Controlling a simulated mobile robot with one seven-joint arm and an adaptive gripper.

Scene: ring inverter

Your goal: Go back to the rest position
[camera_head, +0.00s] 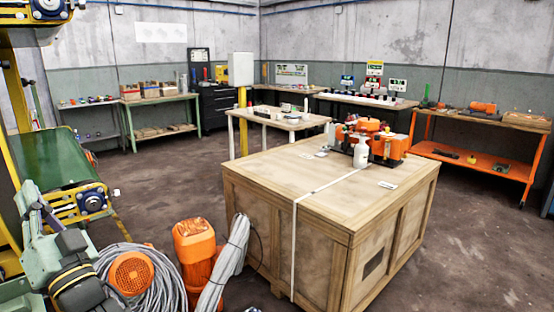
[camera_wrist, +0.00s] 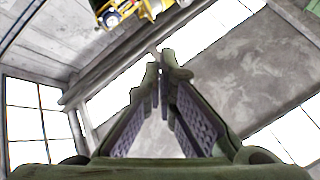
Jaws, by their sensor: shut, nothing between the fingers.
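My gripper (camera_wrist: 162,74) fills the lower middle of the wrist view. Its two dark green fingers with ribbed grey inner pads meet near the tips, and nothing is held. The wrist view looks up past the fingers at grey ceiling or wall panels and bright windows. In the head view, grey-green parts of my arm show at the lower left, clear of the wooden crate (camera_head: 283,170). No task object is named.
An orange machine (camera_head: 390,146) and a white bottle (camera_head: 361,153) stand on the crate. Orange motors (camera_head: 197,245) and grey cable coils crowd the lower left, near a yellow-framed green conveyor (camera_head: 68,160). Workbenches line the walls. Open floor (camera_head: 150,185) lies left of the crate.

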